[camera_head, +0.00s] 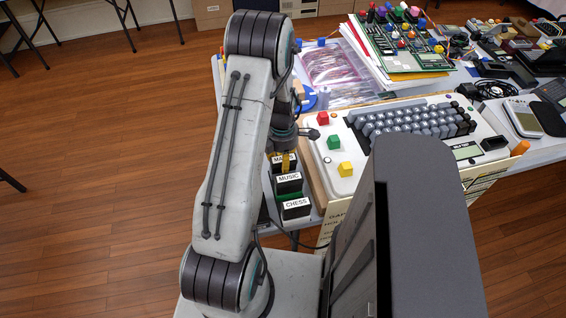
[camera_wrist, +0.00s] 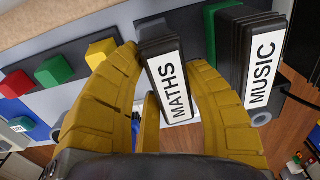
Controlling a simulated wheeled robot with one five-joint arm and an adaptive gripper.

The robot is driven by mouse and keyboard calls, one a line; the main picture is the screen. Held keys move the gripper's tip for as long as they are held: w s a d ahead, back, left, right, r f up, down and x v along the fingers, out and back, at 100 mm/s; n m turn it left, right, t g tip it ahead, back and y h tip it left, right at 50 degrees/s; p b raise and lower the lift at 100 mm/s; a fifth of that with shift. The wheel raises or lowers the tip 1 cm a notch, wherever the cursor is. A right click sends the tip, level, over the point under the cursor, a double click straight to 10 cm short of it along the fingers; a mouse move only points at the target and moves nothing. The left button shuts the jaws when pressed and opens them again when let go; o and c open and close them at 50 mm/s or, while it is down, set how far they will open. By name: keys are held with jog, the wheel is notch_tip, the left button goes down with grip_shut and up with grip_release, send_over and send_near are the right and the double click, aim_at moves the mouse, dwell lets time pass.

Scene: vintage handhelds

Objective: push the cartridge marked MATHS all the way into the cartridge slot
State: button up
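The MATHS cartridge (camera_wrist: 165,75) is black with a white label and stands between the two yellow fingers of my gripper (camera_wrist: 165,62) in the wrist view. The fingertips are close against its two sides; whether both press on it is unclear. In the head view its label (camera_head: 279,158) is partly covered by my gripper (camera_head: 287,160), at the far end of the row with MUSIC and CHESS. The grey-white keyboard console (camera_head: 345,185) is right of the row. I cannot make out the cartridge slot with certainty.
The MUSIC cartridge (camera_head: 289,181) stands close beside MATHS, with the CHESS cartridge (camera_head: 296,208) nearer me. A circuit board (camera_head: 400,45) and papers lie behind. Open floor is at left.

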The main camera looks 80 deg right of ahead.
jog(key=c, duration=0.3)
jog(key=shift+r, duration=0.1)
jog(key=shift+r+p, duration=1.65)
jog(key=shift+r, duration=0.95)
